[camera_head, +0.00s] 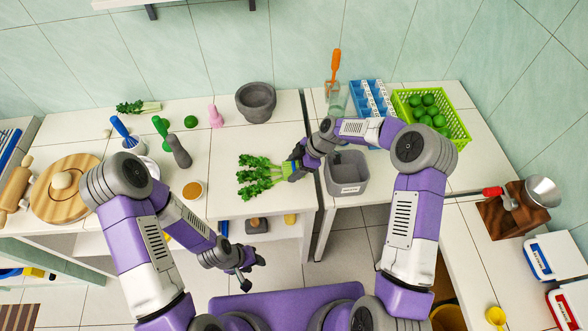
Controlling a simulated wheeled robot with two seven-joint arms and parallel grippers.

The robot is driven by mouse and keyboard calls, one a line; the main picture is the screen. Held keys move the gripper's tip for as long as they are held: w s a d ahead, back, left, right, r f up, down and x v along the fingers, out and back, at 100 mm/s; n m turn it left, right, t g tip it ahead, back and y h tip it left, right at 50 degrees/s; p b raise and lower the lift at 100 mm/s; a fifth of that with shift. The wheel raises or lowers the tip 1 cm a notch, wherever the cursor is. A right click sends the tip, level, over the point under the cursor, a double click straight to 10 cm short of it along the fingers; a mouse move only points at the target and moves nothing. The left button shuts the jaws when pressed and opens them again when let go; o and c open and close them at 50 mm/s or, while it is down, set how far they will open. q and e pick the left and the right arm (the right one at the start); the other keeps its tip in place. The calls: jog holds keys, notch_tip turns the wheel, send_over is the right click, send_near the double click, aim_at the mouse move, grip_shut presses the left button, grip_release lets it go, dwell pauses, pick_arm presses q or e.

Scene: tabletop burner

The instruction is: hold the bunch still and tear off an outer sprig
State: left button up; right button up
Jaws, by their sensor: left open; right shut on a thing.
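A bunch of leafy green celery-like stalks (258,175) lies on the white counter, its leaves toward the left and its stalk end toward the right. My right gripper (293,168) is shut on the stalk end of the bunch. The fingers and the arm partly hide that end. My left gripper (248,277) is open and empty, below the bunch and in front of the counter's front edge. I cannot make out single sprigs clearly in the leaves.
A grey bin (346,173) stands just right of my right gripper. A stone mortar (256,101) is behind the bunch. A jar of orange-brown contents (193,190) and a dark pestle (179,151) are to the left. The counter between jar and bunch is clear.

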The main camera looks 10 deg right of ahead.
grip_shut()
jog(key=shift+f, duration=0.1)
dwell(0.4)
jog(key=shift+r+b, duration=0.25)
jog(key=shift+b, duration=0.4)
dwell(1.7)
